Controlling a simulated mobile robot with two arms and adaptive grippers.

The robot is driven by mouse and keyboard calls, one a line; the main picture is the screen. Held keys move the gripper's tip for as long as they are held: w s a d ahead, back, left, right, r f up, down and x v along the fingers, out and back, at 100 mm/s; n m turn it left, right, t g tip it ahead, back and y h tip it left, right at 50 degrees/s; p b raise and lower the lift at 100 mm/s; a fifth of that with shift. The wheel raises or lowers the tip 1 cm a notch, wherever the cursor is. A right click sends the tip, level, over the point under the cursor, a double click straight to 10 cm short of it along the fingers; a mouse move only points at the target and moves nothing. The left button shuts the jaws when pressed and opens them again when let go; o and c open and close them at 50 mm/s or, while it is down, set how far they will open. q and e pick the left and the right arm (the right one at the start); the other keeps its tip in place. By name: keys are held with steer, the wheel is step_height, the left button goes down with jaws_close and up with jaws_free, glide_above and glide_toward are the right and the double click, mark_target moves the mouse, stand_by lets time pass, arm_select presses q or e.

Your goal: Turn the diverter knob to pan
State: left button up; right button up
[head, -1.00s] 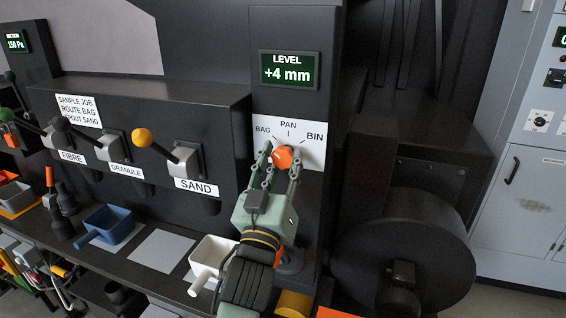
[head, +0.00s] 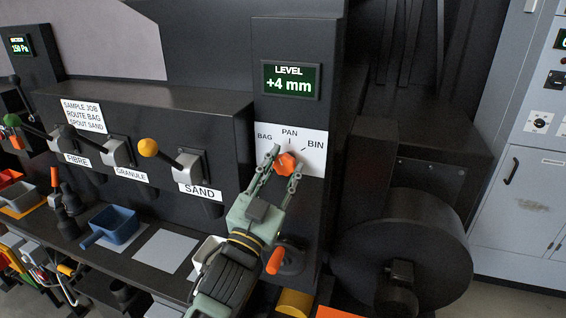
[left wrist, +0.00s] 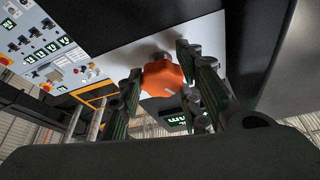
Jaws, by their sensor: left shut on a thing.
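The orange diverter knob (head: 286,163) sits on a white plate (head: 310,160) marked BAG, PAN and BIN, below the LEVEL display. My left gripper (head: 285,165) comes up from below and is shut on the knob, one finger on each side. The left wrist view also shows the knob (left wrist: 162,78) between the fingers (left wrist: 158,75). The gripper leans to the right in the head view. A small pale mark shows on the knob in the wrist view, but I cannot tell which label it points to. My right gripper is out of view.
Several levers, among them the yellow-knobbed one (head: 148,147), stand left of the knob. A sign (head: 83,115) reads ROUTE BAG, SPOUT SAND. A blue scoop (head: 112,222) and a partly hidden white scoop (head: 205,250) sit below. A large black drum (head: 425,235) stands at the right.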

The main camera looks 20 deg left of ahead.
arm_select(q)
steer(key=m+g+h+p, duration=0.1)
steer(key=m+h+p, duration=0.1)
steer(key=m, duration=0.2)
steer(key=shift+f+m+g+h+p, duration=0.25)
steer(key=shift+m+p, duration=0.25)
steer(key=shift+m, duration=0.7)
steer(key=shift+f+h, duration=0.1)
steer(key=shift+h, duration=0.15)
steer(key=o, duration=0.8)
steer(key=shift+o, duration=1.3)
steer(key=shift+d, duration=0.1)
steer(key=shift+r, duration=0.2)
steer(key=shift+s+a+f, duration=0.25)
steer(key=shift+s, duration=0.25)
steer(key=v, duration=1.1)
steer(key=shift+r, duration=0.15)
steer(key=shift+d, duration=0.1)
